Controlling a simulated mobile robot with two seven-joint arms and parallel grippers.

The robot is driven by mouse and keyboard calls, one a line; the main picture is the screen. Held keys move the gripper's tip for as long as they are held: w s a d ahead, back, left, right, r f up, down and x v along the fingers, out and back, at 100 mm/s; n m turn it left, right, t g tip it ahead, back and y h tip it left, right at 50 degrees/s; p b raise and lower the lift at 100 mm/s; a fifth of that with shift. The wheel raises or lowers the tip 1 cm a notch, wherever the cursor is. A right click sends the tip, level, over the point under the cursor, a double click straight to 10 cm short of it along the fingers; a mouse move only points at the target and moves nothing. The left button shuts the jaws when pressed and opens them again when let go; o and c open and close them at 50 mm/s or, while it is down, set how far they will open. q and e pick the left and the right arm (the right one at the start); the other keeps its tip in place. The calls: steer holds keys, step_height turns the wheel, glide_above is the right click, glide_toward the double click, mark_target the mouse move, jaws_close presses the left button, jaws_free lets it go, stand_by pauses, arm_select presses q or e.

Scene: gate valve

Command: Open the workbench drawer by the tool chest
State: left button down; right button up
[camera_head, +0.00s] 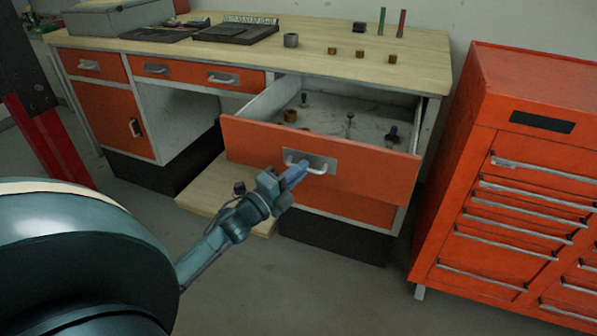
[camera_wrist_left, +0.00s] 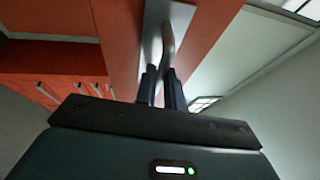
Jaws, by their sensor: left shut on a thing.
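The orange workbench drawer (camera_head: 350,158) by the tool chest stands pulled out, with its white inside and several small metal parts showing. Its pale bar handle (camera_head: 318,165) sits on a grey plate on the drawer front. My left gripper (camera_head: 297,172) is at the handle, shut on it. In the left wrist view the two dark fingers (camera_wrist_left: 162,88) close around the curved handle (camera_wrist_left: 167,45) in front of its plate. My right gripper is in neither view.
The red tool chest (camera_head: 515,180) stands right of the workbench, close to the open drawer. The wooden benchtop (camera_head: 330,62) carries a grey box, trays and small parts. A low wooden board (camera_head: 215,190) lies under the bench. Grey floor in front is clear.

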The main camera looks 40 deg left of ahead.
arm_select(q)
steer(key=c, duration=1.5)
jaws_free()
steer(key=shift+s, duration=0.1)
steer(key=v, duration=1.3)
